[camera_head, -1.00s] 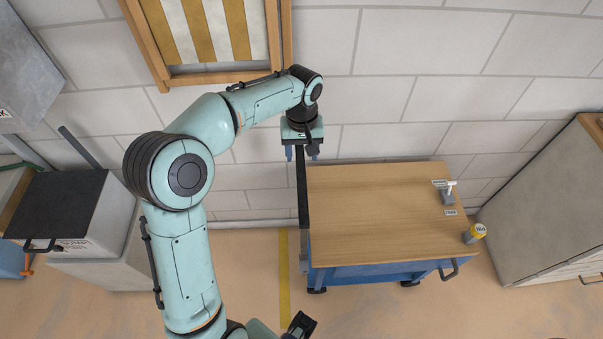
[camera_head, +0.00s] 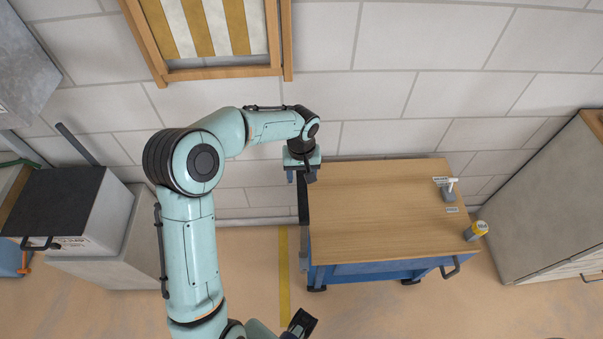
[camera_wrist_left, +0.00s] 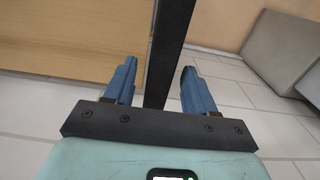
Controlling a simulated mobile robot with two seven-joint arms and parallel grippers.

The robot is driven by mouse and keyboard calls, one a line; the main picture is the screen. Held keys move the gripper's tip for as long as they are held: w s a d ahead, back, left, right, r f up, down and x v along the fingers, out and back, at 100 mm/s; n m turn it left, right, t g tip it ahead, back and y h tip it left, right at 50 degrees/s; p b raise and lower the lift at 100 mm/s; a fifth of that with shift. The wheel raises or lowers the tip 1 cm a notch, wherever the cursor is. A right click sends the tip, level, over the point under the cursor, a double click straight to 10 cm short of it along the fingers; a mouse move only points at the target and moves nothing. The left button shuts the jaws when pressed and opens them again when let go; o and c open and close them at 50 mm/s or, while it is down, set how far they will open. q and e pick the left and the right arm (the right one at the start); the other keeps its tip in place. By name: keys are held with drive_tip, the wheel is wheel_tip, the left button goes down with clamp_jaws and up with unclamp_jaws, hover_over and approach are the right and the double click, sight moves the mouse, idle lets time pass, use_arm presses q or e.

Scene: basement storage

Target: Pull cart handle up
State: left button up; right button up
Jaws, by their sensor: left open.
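The cart (camera_head: 385,215) has a wooden top and a blue body and stands against the wall. Its handle (camera_head: 303,207) is a long black bar along the cart's left side. My left gripper (camera_head: 300,175) is at the far end of this bar, near the wall. In the left wrist view the handle (camera_wrist_left: 168,45) runs between the two blue fingers of my left gripper (camera_wrist_left: 160,85). The fingers are open, with a gap on each side of the bar.
A grey cabinet (camera_head: 535,205) is close to the right. A black-topped box (camera_head: 60,205) is at the left. The floor before the cart is clear.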

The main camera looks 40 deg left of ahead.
use_arm(q)
clamp_jaws()
wheel_tip(320, 180, up, 23)
drive_tip(key=p, duration=1.1)
drive_tip(key=shift+w+f, duration=0.15)
use_arm(e)
drive_tip(key=w+r+t, duration=0.1)
drive_tip(key=w+r, duration=0.8)
drive_tip(key=r, duration=0.4)
drive_tip(key=shift+w, duration=0.15)
drive_tip(key=shift+r, duration=0.1)
use_arm(q)
unclamp_jaws()
